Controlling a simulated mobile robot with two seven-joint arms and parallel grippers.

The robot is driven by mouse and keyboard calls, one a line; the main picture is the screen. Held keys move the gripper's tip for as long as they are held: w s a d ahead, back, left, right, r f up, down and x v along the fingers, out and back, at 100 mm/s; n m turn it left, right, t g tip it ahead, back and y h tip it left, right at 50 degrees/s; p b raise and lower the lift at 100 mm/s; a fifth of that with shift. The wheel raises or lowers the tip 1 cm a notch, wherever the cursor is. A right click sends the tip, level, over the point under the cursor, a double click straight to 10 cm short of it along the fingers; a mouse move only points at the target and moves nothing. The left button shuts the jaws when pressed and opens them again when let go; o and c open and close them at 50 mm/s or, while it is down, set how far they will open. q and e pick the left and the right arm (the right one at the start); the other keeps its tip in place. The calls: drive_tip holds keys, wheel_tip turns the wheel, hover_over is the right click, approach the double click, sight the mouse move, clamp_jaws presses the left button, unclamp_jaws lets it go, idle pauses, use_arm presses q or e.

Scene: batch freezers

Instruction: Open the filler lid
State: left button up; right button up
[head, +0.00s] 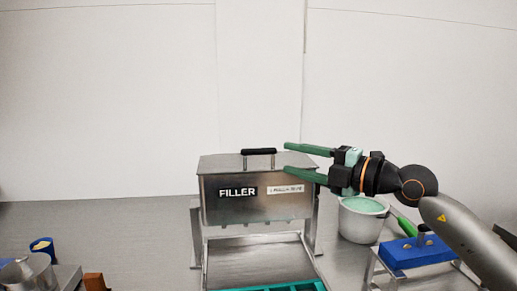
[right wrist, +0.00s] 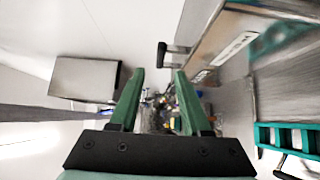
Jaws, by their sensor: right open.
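The filler (head: 222,210) is a metal box on a stand, marked FILLER on its front. Its flat lid (head: 219,163) is down and has a black bar handle (head: 259,151) on top. My right gripper (head: 288,159) comes in from the right, open and empty, its two green fingers spread at about handle height. Its tips are just right of the handle and appear apart from it. In the right wrist view the handle (right wrist: 162,55) shows beyond the open fingers (right wrist: 159,78). My left gripper is not in view.
A pot with green contents (head: 363,206) stands right of the filler, under my right gripper. A blue block (head: 410,254) sits on a rack at the lower right. A teal tray (head: 285,287) is in front. The wall above the filler is clear.

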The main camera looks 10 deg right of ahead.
sight(264, 152)
drive_tip(key=p+x, duration=0.1)
drive_tip(key=x, duration=0.8)
drive_tip(key=shift+w+a+f, duration=0.1)
drive_tip(key=shift+w+a, duration=0.05)
clamp_jaws()
idle(1.1)
